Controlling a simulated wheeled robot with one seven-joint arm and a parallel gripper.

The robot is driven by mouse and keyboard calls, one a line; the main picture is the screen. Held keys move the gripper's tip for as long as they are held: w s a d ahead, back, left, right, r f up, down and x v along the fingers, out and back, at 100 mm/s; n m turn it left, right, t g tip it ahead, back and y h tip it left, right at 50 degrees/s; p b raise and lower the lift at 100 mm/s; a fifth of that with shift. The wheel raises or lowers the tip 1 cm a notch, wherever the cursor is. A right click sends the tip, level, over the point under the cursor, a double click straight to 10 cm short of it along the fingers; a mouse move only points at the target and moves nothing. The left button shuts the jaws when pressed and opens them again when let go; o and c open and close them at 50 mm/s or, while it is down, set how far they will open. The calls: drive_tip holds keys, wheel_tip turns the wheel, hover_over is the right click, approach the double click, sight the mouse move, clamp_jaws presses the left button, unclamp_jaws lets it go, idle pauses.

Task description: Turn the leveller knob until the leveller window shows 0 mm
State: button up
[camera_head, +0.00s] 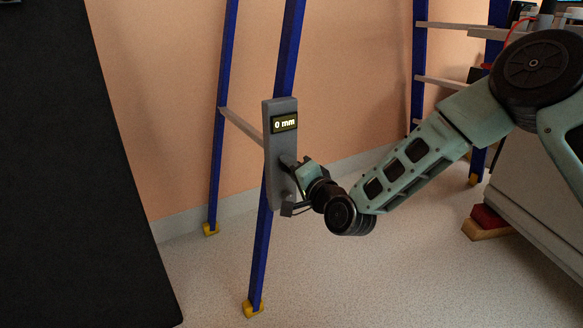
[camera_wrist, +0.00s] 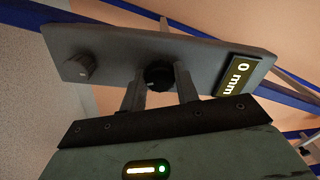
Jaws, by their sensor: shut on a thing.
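The leveller is a grey upright panel (camera_head: 279,108) fixed to a blue ladder leg, and it also shows in the wrist view (camera_wrist: 115,50). Its window (camera_head: 285,123) reads 0 mm, and the same reading shows sideways in the wrist view (camera_wrist: 233,77). A round black knob, taken as the leveller knob (camera_wrist: 158,74), sits mid-panel. My gripper (camera_wrist: 160,86) has one finger on each side of this knob and is shut on it. In the head view my gripper (camera_head: 292,168) meets the panel below the window, and hides the knob.
A second, smaller grey knob (camera_wrist: 82,66) sits near the panel's other end. Blue ladder legs (camera_head: 222,110) with yellow feet stand on the pale floor. A large black board (camera_head: 70,180) fills the left. A red block (camera_head: 489,217) lies by a pale cabinet at right.

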drive_tip(key=shift+f, duration=0.1)
drive_tip(key=o, duration=1)
drive_tip(key=p+v, duration=0.4)
drive_tip(key=v, duration=1.3)
drive_tip(key=shift+s+d, duration=0.2)
